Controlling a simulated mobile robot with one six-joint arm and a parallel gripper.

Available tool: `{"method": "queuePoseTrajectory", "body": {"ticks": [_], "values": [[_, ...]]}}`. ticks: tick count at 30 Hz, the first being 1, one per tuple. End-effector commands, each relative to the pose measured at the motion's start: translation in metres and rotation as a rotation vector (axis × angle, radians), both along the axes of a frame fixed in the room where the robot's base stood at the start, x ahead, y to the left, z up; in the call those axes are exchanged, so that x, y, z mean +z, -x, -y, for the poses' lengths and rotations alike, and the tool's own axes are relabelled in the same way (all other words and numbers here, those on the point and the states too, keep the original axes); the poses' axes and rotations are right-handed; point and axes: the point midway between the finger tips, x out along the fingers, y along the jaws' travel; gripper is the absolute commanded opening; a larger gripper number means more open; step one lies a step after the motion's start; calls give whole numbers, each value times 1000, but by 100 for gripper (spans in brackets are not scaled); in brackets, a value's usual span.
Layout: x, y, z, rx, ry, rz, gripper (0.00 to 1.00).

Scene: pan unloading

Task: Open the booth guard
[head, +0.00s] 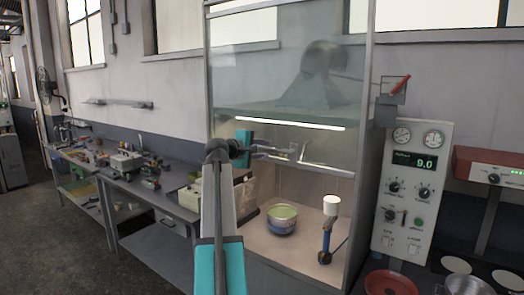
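The booth (361,120) is a tall metal-framed cabinet against the wall. Its guard (285,65) is a clear, bluish pane across the upper front. A thin rail (325,170), apparently the guard's lower edge, crosses below the light strip, and the space under it looks open. My arm rises from the bottom centre, and my gripper (285,152) points right, in front of the pane near this rail. The fingers are small and blend with the pane behind. I cannot tell whether they are open or touch the guard or a handle.
Inside the booth stand a bowl with green contents (282,218) and a white-topped blue tool (328,225). A control panel (411,190) and red dishes (390,283) are at right. A cluttered workbench (125,178) runs left. Floor is clear at lower left.

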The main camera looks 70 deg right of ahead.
Motion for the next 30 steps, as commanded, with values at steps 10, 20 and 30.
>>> {"method": "queuePoseTrajectory", "body": {"ticks": [10, 20, 30], "values": [[0, 0, -4, -1, 0, 0, 29], [5, -9, -37, 0, 1, 1, 29], [16, -23, -89, 1, 1, 1, 29]]}}
